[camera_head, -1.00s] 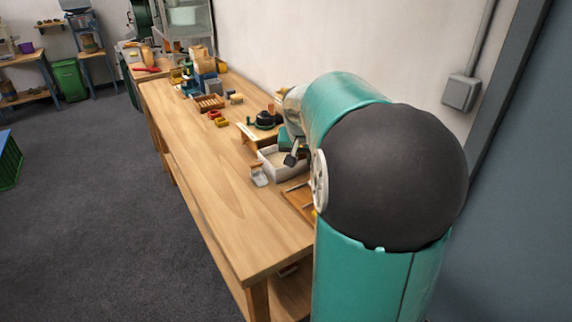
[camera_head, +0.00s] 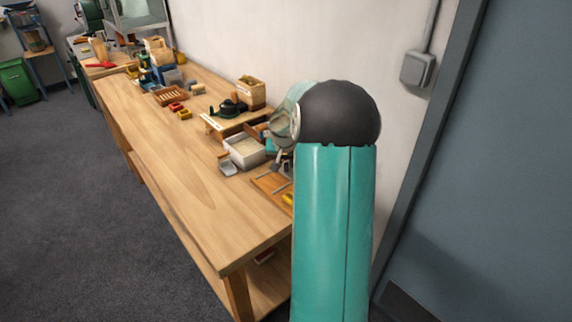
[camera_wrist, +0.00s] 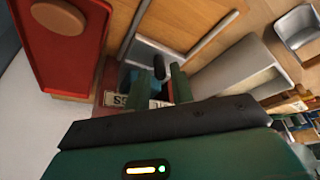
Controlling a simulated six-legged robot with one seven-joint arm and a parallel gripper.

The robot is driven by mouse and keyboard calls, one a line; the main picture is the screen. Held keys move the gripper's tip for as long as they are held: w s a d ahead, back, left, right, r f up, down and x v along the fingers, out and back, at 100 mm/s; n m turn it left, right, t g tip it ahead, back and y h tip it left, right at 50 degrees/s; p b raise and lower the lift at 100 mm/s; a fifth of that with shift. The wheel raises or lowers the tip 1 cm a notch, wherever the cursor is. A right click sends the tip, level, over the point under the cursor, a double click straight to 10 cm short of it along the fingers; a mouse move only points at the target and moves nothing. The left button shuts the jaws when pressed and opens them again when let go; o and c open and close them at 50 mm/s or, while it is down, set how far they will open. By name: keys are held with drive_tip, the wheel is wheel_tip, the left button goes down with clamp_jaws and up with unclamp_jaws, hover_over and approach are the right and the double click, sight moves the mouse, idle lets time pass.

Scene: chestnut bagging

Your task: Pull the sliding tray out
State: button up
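My gripper (camera_wrist: 163,85) shows in the wrist view as two green fingers standing apart. A small dark rounded piece (camera_wrist: 158,67) shows between and just beyond the fingertips; I cannot tell whether they touch it. In the head view, the arm hides the fingers. A pale open tray (camera_head: 238,158) with a light inside sits on the bench, left of my wrist. Its pale wall (camera_wrist: 228,72) also shows in the wrist view, right of the fingers. I cannot tell for certain whether this is the sliding tray.
The wooden bench (camera_head: 165,150) has clear room at its front left. A metal scoop (camera_head: 228,168) lies beside the pale tray. A wooden board (camera_head: 266,184) lies nearer. A red piece with a wooden knob (camera_wrist: 56,20) is left of the fingers. The wall borders the bench at right.

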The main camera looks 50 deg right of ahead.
drive_tip(key=shift+x, duration=0.9)
clamp_jaws()
drive_tip(key=shift+a, duration=0.1)
drive_tip(key=a, duration=0.6)
drive_tip(key=w+a, duration=0.1)
drive_tip(key=a, duration=0.3)
drive_tip(key=shift+w, duration=0.1)
drive_tip(key=shift+a, duration=0.1)
